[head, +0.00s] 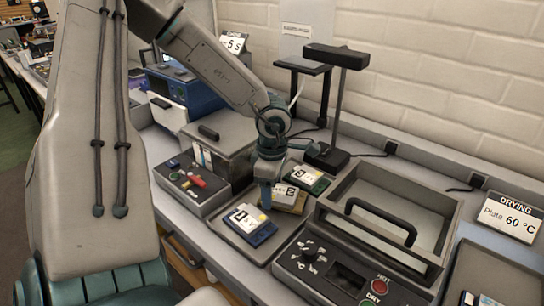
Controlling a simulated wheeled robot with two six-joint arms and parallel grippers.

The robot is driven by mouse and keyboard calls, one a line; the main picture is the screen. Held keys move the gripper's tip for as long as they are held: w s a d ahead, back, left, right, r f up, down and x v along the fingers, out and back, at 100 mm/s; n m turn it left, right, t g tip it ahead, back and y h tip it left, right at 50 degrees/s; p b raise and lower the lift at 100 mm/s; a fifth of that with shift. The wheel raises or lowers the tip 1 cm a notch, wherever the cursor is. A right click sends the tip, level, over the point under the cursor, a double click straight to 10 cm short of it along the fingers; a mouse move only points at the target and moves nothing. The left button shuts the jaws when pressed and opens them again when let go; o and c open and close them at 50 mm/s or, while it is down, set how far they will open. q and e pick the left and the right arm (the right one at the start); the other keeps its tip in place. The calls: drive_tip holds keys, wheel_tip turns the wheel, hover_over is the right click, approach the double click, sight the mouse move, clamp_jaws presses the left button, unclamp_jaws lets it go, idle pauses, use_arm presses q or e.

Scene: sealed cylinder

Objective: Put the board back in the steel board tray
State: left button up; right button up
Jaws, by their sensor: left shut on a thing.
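The steel board tray (238,246) is a shallow grey tray in the middle of the head view. A blue board (252,226) with a white label lies in its near part. My left gripper (268,196) points down over the tray, shut on a tan board (291,201) with a white label, at that board's left edge. The fingers hide part of this board, and I cannot tell whether it touches the tray floor. A green board (313,183) with a white label lies behind it. My right gripper is not in view.
A drying plate (375,225) with a dark handle stands right of the tray, with a control panel (345,275) in front. A grey box (222,140) and a small switch panel (195,187) stand left. A black stand (328,158) rises behind. Another board (480,299) shows at bottom right.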

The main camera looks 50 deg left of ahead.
use_arm(q)
drive_tip(key=shift+f, duration=0.1)
drive_tip(key=o, duration=0.9)
drive_tip(key=shift+o, duration=1.1)
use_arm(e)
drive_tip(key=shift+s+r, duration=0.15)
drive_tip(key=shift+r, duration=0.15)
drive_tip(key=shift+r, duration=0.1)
